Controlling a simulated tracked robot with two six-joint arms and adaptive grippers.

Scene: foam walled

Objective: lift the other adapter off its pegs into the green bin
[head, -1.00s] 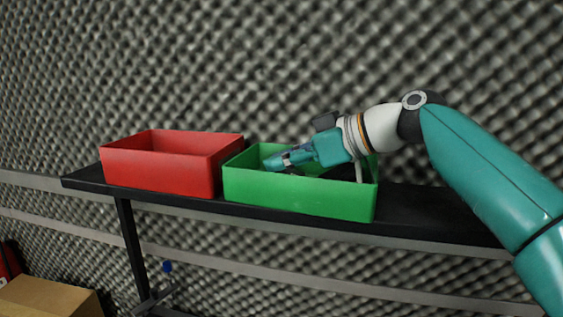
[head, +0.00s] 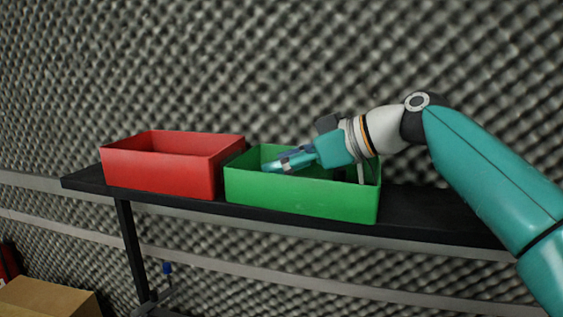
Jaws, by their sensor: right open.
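The green bin (head: 300,196) stands on a black shelf, right of the middle of the head view. My right gripper (head: 272,165) is over the bin's opening, its fingers pointing left and low at the rim. It is open. I see no adapter between its fingers. Part of a grey piece (head: 361,172) shows at the bin's right end, under my wrist; I cannot tell what it is. The front wall hides the bin's floor. No adapter on pegs shows in this view. My left gripper is not in view.
A red bin (head: 160,171) stands on the black shelf (head: 430,213) just left of the green bin. The shelf's right part is bare below my right arm. A foam wall is close behind. A cardboard box (head: 45,298) is at the lower left.

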